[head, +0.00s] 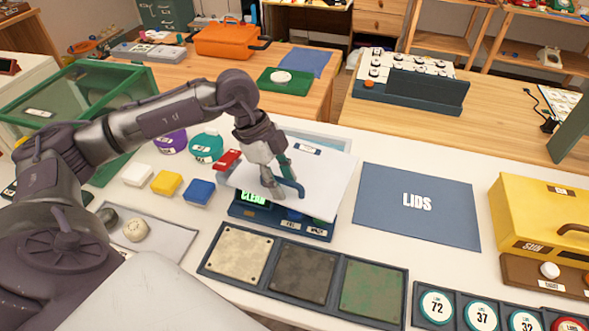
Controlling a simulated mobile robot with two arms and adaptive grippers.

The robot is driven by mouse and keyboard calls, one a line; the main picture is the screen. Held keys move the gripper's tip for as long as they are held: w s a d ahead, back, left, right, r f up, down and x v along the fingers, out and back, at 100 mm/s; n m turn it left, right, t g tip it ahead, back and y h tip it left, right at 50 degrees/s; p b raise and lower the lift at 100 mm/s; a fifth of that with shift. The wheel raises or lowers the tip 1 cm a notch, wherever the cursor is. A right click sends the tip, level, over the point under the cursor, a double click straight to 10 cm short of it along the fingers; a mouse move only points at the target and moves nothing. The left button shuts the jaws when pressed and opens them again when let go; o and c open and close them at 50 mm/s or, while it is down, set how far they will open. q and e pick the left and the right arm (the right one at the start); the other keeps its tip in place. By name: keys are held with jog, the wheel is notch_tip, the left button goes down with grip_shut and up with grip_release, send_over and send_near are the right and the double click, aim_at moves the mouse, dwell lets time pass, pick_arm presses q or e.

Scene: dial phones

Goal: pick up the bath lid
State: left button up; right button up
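The bath lid (325,180) is a flat white panel with a small label at its far edge. It lies over a dark blue bath unit (308,232) with a lit green display, and hides most of that unit's top. My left gripper (283,190) points down at the lid's left-middle part, with its fingertips at or just above the surface. A teal bar shows beside the grey finger; I cannot tell if it is a handle or part of the gripper, nor whether the fingers are closed on it. My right gripper is out of view.
A blue mat marked LIDS (417,218) lies bare to the right. A tray of three square plates (303,273) sits in front. Yellow (166,183) and blue (199,192) blocks stand left. A yellow box (540,215) stands far right; a green glassy case (75,95) is behind my arm.

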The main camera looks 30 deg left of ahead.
pick_arm(q)
grip_shut()
jog(key=shift+r, duration=0.15)
jog(key=shift+w+r, duration=0.1)
jog(key=shift+r, duration=0.5)
notch_tip(320, 180, up, 3)
jog(key=shift+b, duration=0.3)
jog(key=d+r, duration=0.6)
jog(key=d, duration=0.6)
jog(key=shift+r, duration=0.25)
